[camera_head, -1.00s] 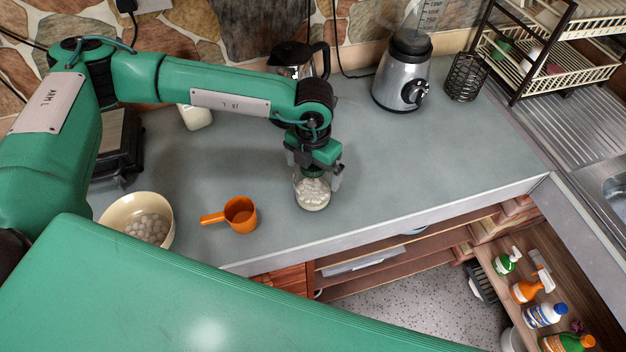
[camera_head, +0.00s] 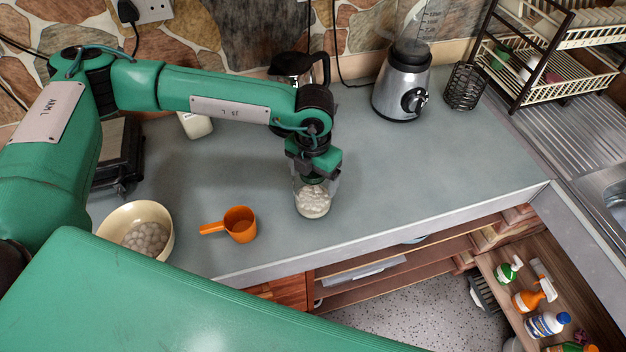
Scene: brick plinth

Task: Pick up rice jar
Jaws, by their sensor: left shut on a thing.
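The rice jar (camera_head: 313,203) is a clear jar with white, lumpy contents, standing upright on the grey counter (camera_head: 410,155) in the middle of the head view. My left gripper (camera_head: 314,180) reaches down from above and is shut on the jar's upper part. The jar's top is hidden by the gripper. The jar's base looks to be at the counter surface. My right gripper is not in view.
An orange measuring cup (camera_head: 240,225) and a cream bowl (camera_head: 111,223) of pale round things stand to the left. A blender (camera_head: 402,88), a black wire holder (camera_head: 465,87) and a dish rack (camera_head: 560,62) stand at the back right. The counter right of the jar is clear.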

